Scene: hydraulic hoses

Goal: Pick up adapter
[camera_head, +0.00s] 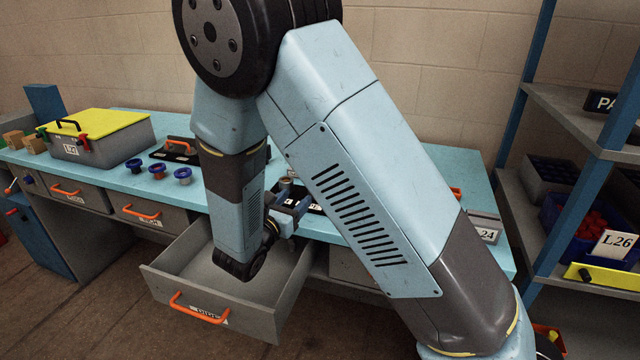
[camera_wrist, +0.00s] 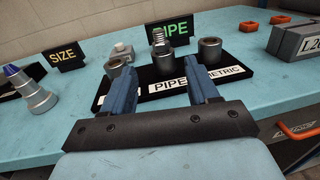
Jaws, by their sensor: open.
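My gripper (camera_wrist: 160,74) is open and empty, with its two blue fingers reaching over the front of a black board (camera_wrist: 178,76) labelled PIPE and METRIC. A threaded metal fitting (camera_wrist: 159,46) stands upright on the board, beyond and between the fingertips. A stepped metal fitting with a blue end (camera_wrist: 32,90) stands on the left. The frames do not show which piece is the adapter. In the head view my gripper (camera_head: 290,207) is over the bench, partly hidden by my arm.
SIZE (camera_wrist: 66,56) and PIPE (camera_wrist: 170,32) signs stand behind the parts. A grey L-labelled box (camera_wrist: 298,42) is at the right. In the head view an open drawer (camera_head: 222,308) juts from the blue bench (camera_head: 128,183). A yellow-lidded case (camera_head: 100,140) stands left.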

